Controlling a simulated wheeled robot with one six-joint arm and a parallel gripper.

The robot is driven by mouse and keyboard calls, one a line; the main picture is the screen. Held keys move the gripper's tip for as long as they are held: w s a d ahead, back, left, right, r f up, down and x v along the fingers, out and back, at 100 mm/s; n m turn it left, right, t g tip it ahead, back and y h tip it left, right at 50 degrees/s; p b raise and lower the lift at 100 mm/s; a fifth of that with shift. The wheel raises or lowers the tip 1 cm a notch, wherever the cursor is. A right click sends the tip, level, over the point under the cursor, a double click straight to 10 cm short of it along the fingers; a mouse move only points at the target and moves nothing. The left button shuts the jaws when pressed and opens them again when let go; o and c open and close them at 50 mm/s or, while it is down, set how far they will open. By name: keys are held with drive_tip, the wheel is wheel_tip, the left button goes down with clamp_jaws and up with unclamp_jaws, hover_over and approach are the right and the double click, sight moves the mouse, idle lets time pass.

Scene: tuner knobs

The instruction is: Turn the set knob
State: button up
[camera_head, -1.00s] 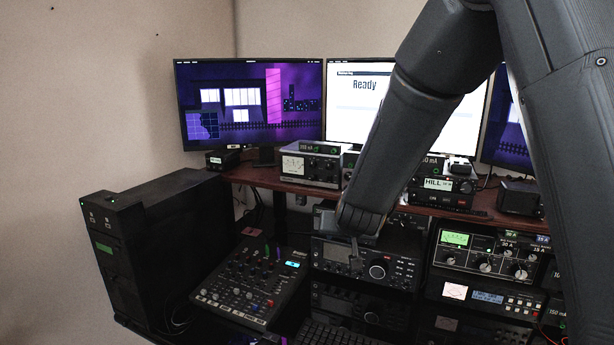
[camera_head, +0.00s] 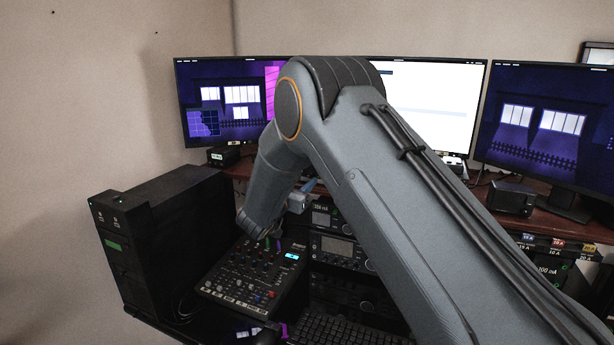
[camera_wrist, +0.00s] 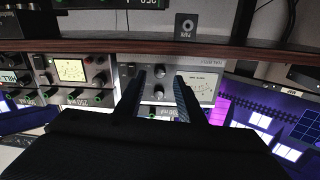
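In the wrist view, which looks upside down, a pale grey panel (camera_wrist: 205,73) carries a meter (camera_wrist: 200,87) and two dark round knobs, an upper knob (camera_wrist: 159,72) and a lower knob (camera_wrist: 158,92). I cannot read which is the set knob. My gripper (camera_wrist: 163,84) is open, its two dark fingers apart, with both knobs showing between them in the picture. I cannot tell how far the fingertips are from the panel, and I see no clear grip. In the head view my arm hides most of this unit.
A wooden shelf edge (camera_wrist: 120,46) runs across the wrist view. Another meter unit (camera_wrist: 71,70) with several knobs stands beside the panel. In the head view, a mixer (camera_head: 240,285) lies below, a black tower (camera_head: 150,240) stands left, and monitors (camera_head: 548,125) stand behind.

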sight(311, 175)
drive_tip(key=shift+p+x, duration=0.4)
drive_tip(key=shift+x, duration=1)
clamp_jaws()
drive_tip(key=shift+m+b, duration=0.4)
drive_tip(key=shift+b, duration=0.1)
drive_tip(key=m+b, duration=0.2)
drive_tip(key=b, duration=0.1)
drive_tip(key=shift+f+m, duration=0.1)
drive_tip(key=shift+m, duration=0.3)
drive_tip(key=m+b, duration=0.4)
